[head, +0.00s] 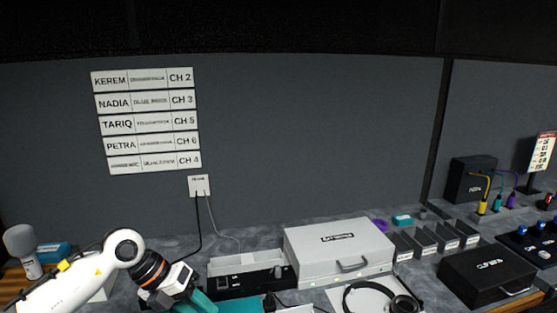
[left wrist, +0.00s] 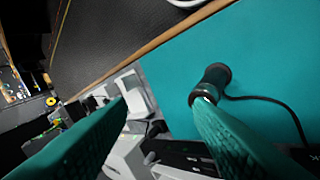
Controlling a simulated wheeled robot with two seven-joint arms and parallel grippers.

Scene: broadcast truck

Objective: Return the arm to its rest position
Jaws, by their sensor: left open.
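My left arm comes in from the lower left in the head view, with a white shell and an orange ring at the wrist. My left gripper (head: 200,303) is at the bottom edge there, partly cut off. In the left wrist view its two teal fingers (left wrist: 160,103) stand wide apart with nothing between them. Past the right finger, a dark cylindrical device (left wrist: 212,80) with a black cable is on a teal surface (left wrist: 265,55); the finger hides part of it. My right gripper is in neither view.
A white case (head: 338,250), headphones (head: 383,300) and a black case (head: 488,275) are right of my arm. A wall outlet (head: 199,186) has two hanging cables. Name strips (head: 147,121) are on the wall.

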